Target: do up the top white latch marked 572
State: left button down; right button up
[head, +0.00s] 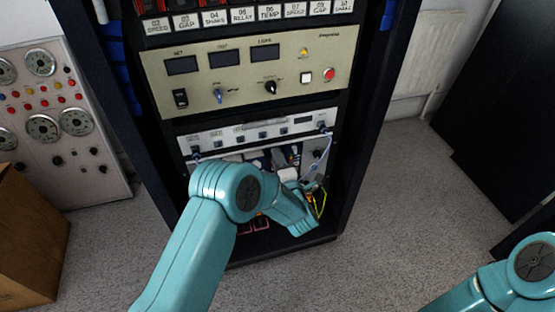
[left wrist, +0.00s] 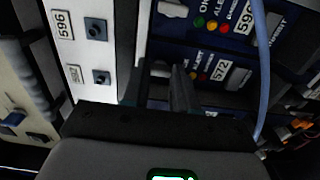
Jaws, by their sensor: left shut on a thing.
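My left arm reaches into the lower bay of the dark rack in the head view, and its gripper (head: 292,178) is among the modules there, with its fingertips hard to make out. In the left wrist view the dark fingers (left wrist: 168,82) stand beside the label marked 572 (left wrist: 220,70). A small white latch (left wrist: 160,69) shows between the fingers, at the left end of that label's dark blue module. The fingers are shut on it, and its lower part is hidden. My right arm shows at the lower right of the head view, its gripper out of frame.
Another white latch (left wrist: 173,9) sits on the neighbouring module marked 596 (left wrist: 244,20). A blue cable (left wrist: 262,70) runs close by on the right. A white panel (left wrist: 85,45) with square knobs borders the left. A cardboard box (head: 28,240) stands at the left.

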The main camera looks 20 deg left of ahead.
dwell(0.3)
pick_arm(q)
jog(key=c, duration=1.2)
grip_release()
jog(key=shift+o, duration=0.2)
jog(key=p+v, duration=0.3)
jog(key=v, duration=1.3)
jog(key=shift+d, duration=0.15)
jog(key=shift+s, duration=0.15)
